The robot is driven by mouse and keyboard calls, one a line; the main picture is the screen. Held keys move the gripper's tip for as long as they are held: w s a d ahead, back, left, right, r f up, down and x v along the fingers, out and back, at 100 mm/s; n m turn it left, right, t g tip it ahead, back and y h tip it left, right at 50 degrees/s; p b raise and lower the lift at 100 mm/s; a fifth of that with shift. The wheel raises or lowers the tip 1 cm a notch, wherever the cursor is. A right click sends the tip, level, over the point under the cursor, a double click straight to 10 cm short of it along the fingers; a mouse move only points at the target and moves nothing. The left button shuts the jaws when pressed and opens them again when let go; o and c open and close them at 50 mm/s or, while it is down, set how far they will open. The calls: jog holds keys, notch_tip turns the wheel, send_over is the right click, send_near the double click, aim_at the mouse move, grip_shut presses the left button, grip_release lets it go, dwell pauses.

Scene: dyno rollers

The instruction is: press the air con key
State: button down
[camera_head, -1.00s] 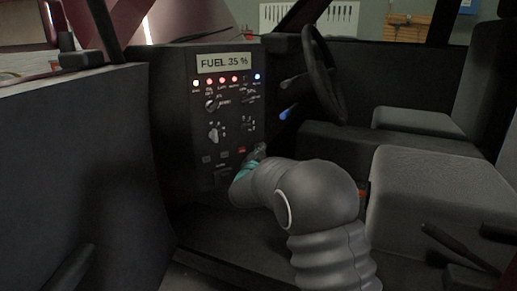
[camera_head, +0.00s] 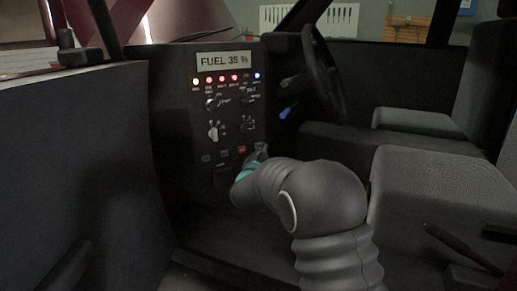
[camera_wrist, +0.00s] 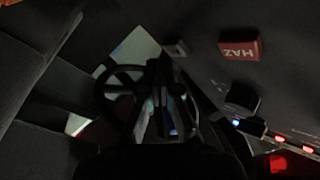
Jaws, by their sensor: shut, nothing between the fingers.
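The dark control panel (camera_head: 190,130) stands left of the steering wheel. Its lower row holds grey keys (camera_head: 224,153) and a red key (camera_head: 242,149), marked HAZ in the wrist view (camera_wrist: 240,48). I cannot read an air con label on any key. A small dark grey key (camera_wrist: 175,48) lies left of HAZ in the wrist view; its marking is unreadable. My gripper (camera_head: 262,148) is at the panel's lower right, beside the red key. Its fingers are shut and empty in the wrist view (camera_wrist: 164,68), their tips just below the grey key. Contact cannot be told.
A display (camera_head: 224,61) reads FUEL 35 %, above a row of lit lamps. Knobs (camera_head: 213,132) sit mid-panel. The steering wheel (camera_head: 322,75) and seats (camera_head: 435,195) are to the right. A dark door-like panel (camera_head: 80,160) fills the left.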

jog(key=s+d+b, duration=0.3)
jog(key=s, duration=0.2)
jog(key=shift+d+b, duration=0.25)
jog(key=shift+b, duration=0.1)
